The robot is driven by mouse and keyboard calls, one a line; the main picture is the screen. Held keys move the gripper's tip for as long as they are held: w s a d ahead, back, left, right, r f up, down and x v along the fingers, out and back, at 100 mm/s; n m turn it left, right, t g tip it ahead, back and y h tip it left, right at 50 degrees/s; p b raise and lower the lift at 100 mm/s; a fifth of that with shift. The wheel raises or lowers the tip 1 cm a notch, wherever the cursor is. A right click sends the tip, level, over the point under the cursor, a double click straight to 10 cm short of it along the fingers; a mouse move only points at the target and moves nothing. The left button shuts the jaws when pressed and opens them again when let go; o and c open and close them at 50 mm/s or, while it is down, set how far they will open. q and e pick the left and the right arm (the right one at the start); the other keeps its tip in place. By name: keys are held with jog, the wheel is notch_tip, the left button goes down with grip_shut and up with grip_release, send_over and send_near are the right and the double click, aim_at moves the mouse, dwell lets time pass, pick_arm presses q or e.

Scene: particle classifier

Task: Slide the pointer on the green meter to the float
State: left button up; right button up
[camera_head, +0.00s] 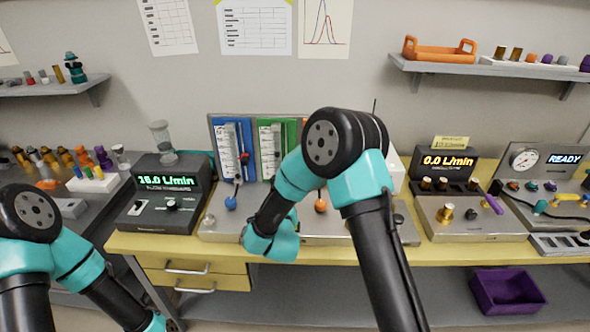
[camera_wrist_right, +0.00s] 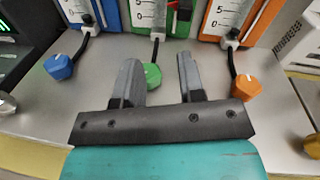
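The green meter (camera_head: 265,130) stands upright between the blue and orange meters, partly hidden by my right arm in the head view. In the right wrist view, the lower part of the green meter (camera_wrist_right: 137,15) shows, with its white scale (camera_wrist_right: 158,14). A dark pointer (camera_wrist_right: 183,9) sits at its right side, near the top edge. The float cannot be made out. A green knob (camera_wrist_right: 151,74) is below the meter. My right gripper (camera_wrist_right: 158,70) is open and empty, its fingers around the knob's place in the picture; contact cannot be told. My left gripper is out of view.
A blue knob (camera_wrist_right: 59,66) and an orange knob (camera_wrist_right: 246,87) flank the green one. The blue meter (camera_head: 218,135) stands to the left. A flow readout box (camera_head: 160,190) is left of the panel. A purple bin (camera_head: 505,291) lies below the bench.

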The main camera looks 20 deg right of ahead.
jog(key=m, duration=0.1)
jog(key=d+m+h, duration=0.2)
jog(key=m, duration=0.1)
jog(key=shift+s+r, duration=0.25)
jog(key=shift+s, duration=0.15)
jog(key=shift+w, duration=0.15)
jog(key=x, duration=1.7)
jog(key=shift+w+d, duration=0.1)
jog(key=shift+c, duration=0.2)
grip_shut()
